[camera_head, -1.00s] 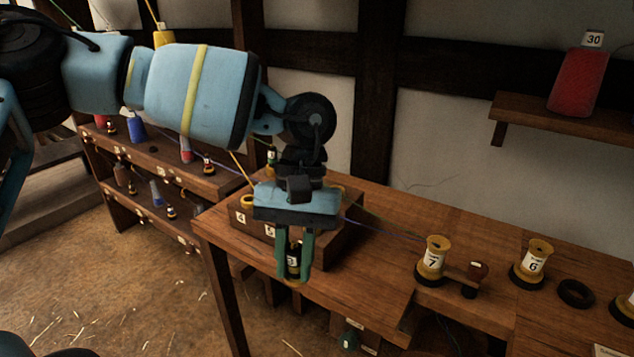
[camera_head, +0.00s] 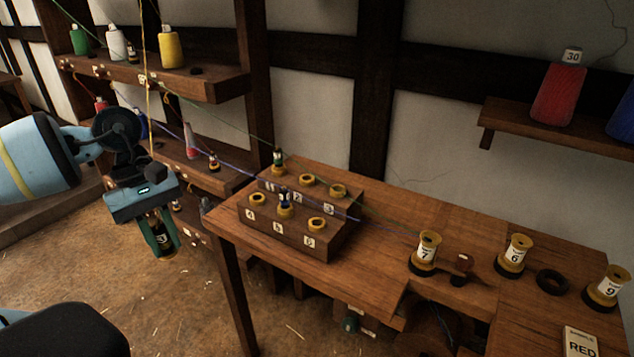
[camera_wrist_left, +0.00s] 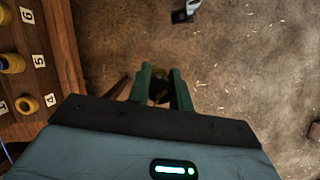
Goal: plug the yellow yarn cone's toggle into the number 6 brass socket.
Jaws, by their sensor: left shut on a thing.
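My left gripper (camera_head: 162,246) is shut on a dark toggle (camera_head: 166,241) with a pale label. It holds it hanging in the air, left of the socket block and clear of the bench. A yellow yarn runs from above down to the gripper. The yellow yarn cone (camera_head: 171,48) stands on the upper shelf. The number 6 brass socket (camera_head: 317,223) is empty, at the front right of the wooden block (camera_head: 327,250). In the left wrist view, the jaws (camera_wrist_left: 161,88) close around the toggle, with the block at left. My right gripper is not in view.
A blue-marked toggle (camera_head: 285,200) stands in socket 5 and a green one (camera_head: 278,160) in the back row. Purple and green yarns cross the block and bench. Spools, including one marked 7 (camera_head: 425,252), stand on the bench (camera_head: 380,245). Open floor lies below the gripper.

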